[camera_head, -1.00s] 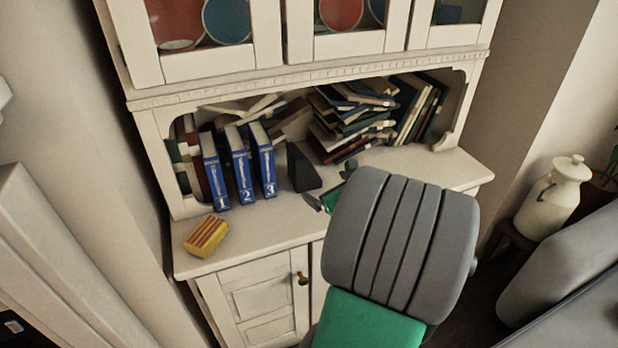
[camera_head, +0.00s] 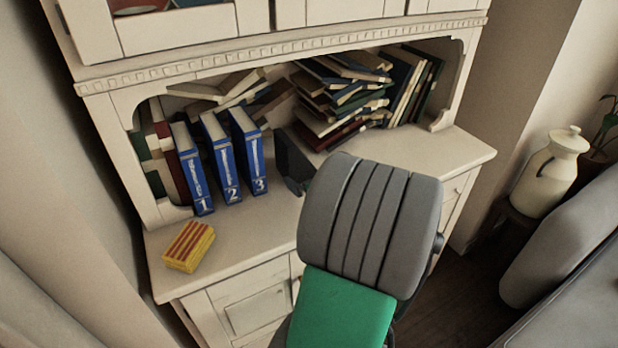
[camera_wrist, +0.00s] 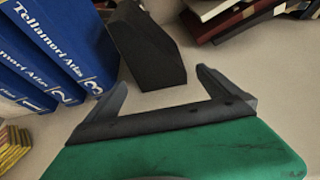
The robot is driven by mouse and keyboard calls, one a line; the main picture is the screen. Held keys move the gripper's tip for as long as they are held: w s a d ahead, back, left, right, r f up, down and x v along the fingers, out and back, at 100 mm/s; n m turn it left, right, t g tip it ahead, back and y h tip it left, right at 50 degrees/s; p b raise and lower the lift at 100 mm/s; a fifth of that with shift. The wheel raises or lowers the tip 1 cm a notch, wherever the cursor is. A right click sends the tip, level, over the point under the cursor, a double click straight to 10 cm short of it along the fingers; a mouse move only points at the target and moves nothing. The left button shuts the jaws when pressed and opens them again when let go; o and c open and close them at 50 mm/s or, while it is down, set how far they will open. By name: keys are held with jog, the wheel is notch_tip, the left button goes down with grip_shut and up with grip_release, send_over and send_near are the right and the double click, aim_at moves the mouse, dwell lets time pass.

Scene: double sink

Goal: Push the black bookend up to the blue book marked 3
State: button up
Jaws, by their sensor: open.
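The black bookend (camera_head: 287,158) stands on the cabinet counter, right of the blue book marked 3 (camera_head: 250,155), with a gap between them. In the wrist view the bookend (camera_wrist: 148,48) is a dark wedge-like block beyond my gripper (camera_wrist: 166,86), whose two fingers are spread with nothing between them. The left fingertip is near the lower end of book 3 (camera_wrist: 82,45); I cannot tell whether they touch. In the head view my grey and green arm hides most of the gripper.
Blue books 1 (camera_head: 193,170) and 2 (camera_head: 222,160) stand left of book 3. A yellow striped box (camera_head: 188,247) lies at the counter's front left. Piled books (camera_head: 335,95) fill the shelf behind and right of the bookend.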

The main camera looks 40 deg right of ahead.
aim_at(281, 183)
jog(key=shift+w, duration=0.1)
jog(key=b+x, duration=0.1)
jog(key=x, duration=0.6)
jog(key=shift+w+d+f, duration=0.1)
jog(key=shift+w+f, duration=0.05)
jog(key=shift+w, duration=0.15)
jog(key=shift+c, duration=0.4)
jog(key=c, duration=1.9)
jog(key=shift+w+a+p, duration=0.2)
jog(key=shift+a+p, duration=0.25)
jog(key=shift+a, duration=0.3)
jog(key=shift+w+a+p, duration=0.25)
jog(key=shift+a+p, duration=0.15)
jog(key=shift+a, duration=0.4)
jog(key=shift+w+a+p, duration=0.2)
jog(key=shift+a+p, duration=0.25)
jog(key=shift+a, duration=0.3)
jog(key=shift+w+a, duration=0.15)
jog(key=shift+a, duration=0.45)
jog(key=o, duration=2)
